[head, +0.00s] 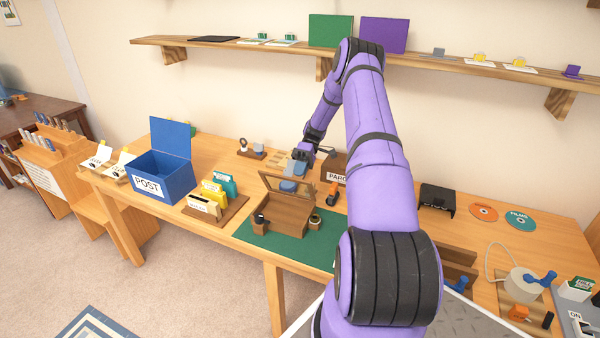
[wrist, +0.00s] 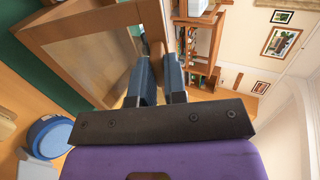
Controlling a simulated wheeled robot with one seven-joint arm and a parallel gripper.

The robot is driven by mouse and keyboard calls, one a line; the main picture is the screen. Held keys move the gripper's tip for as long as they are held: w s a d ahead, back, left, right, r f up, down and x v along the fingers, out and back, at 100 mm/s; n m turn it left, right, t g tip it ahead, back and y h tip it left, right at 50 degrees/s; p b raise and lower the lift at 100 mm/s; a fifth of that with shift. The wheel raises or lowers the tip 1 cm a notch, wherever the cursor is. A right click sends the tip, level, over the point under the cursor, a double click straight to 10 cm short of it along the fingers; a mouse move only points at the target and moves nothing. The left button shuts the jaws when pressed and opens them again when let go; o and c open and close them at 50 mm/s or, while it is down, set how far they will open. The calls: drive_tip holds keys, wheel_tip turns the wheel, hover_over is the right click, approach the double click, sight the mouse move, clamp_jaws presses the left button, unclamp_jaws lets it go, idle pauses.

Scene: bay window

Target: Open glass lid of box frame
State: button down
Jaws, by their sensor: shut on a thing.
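The box frame (head: 272,215) is a brown wooden box on a green mat. Its glass lid (head: 266,184) stands raised at a steep tilt, with a wooden rim around a clear pane. The lid also shows in the wrist view (wrist: 60,40), filling the upper left. My gripper (head: 293,170) is behind the box at the lid's upper edge. In the wrist view its two blue-grey fingers (wrist: 161,75) are closed around the lid's wooden rim. Their exact contact is partly hidden by the fingers.
A blue POST box (head: 160,184) with its lid up and a colourful card holder (head: 216,195) stand to the left. A brown parcel box (head: 335,168) is right of my gripper. Small dark objects stand beside the box frame. A shelf (head: 230,48) runs along the wall above.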

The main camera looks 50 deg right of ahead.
idle(0.4)
drive_tip(key=c, duration=1.2)
unclamp_jaws()
drive_tip(key=shift+o, duration=0.2)
drive_tip(key=v, duration=1.1)
